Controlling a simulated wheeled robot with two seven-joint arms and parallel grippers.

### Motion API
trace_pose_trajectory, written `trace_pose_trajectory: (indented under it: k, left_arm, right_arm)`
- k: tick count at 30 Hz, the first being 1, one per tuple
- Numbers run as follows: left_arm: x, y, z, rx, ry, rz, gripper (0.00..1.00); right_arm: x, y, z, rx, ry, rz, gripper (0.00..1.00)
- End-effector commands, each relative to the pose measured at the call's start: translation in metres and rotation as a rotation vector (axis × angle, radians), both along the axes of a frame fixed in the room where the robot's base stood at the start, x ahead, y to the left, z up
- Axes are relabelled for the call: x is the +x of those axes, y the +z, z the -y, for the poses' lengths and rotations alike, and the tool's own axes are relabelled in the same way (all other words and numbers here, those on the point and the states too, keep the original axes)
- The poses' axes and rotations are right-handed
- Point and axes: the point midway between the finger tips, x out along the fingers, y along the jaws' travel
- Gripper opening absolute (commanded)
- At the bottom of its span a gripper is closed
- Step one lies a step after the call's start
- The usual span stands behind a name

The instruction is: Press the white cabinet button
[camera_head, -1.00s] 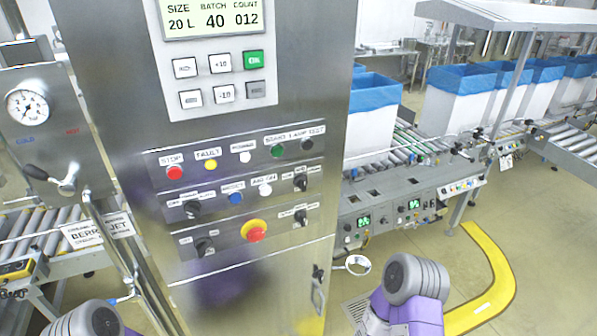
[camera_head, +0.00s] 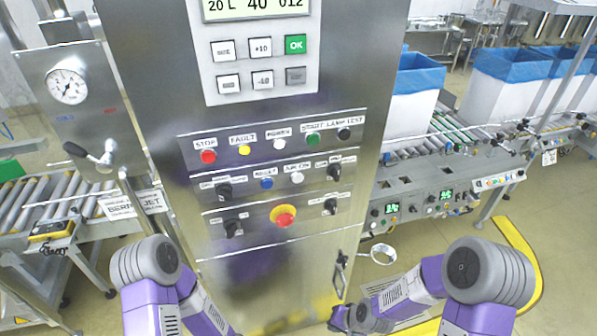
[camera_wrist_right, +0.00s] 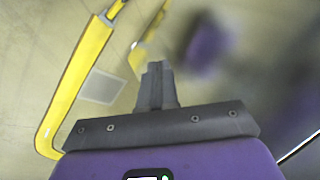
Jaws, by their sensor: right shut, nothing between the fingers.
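The steel cabinet (camera_head: 250,280) stands in front of me. Its panel has two white buttons: one (camera_head: 279,144) in the top row between yellow and green, and one (camera_head: 297,178) in the middle row to the right of a blue button. My right arm reaches in low at the right, below and right of the panel, well apart from both buttons. In the right wrist view my right gripper (camera_wrist_right: 155,72) is shut and empty, with blurred floor beyond it. My left arm shows at the lower left; its gripper is not in view.
Near the white buttons are a red stop button (camera_head: 208,156), a red emergency knob (camera_head: 284,216) on yellow and several black selector knobs. A roller conveyor with blue-lined boxes (camera_head: 415,75) stands to the right. A gauge unit (camera_head: 68,86) with a lever stands left.

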Motion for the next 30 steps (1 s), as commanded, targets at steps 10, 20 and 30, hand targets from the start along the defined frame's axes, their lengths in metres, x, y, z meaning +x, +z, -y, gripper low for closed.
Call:
trace_pose_trajectory:
  k: [10,20,30]
  left_arm:
    - [0.000,0.044,0.000,0.000,0.000,0.001,0.43]
    - [0.000,0.061,0.000,0.000,0.000,0.000,0.43]
    - [0.000,0.062,0.000,0.000,0.000,0.000,0.43]
  right_arm:
    - [0.079,0.236,-0.044,0.168,-0.184,0.211,0.00]
    - [0.074,0.369,-0.067,0.328,-0.267,0.277,0.00]
    - [0.072,0.379,-0.069,0.344,-0.275,0.279,0.00]
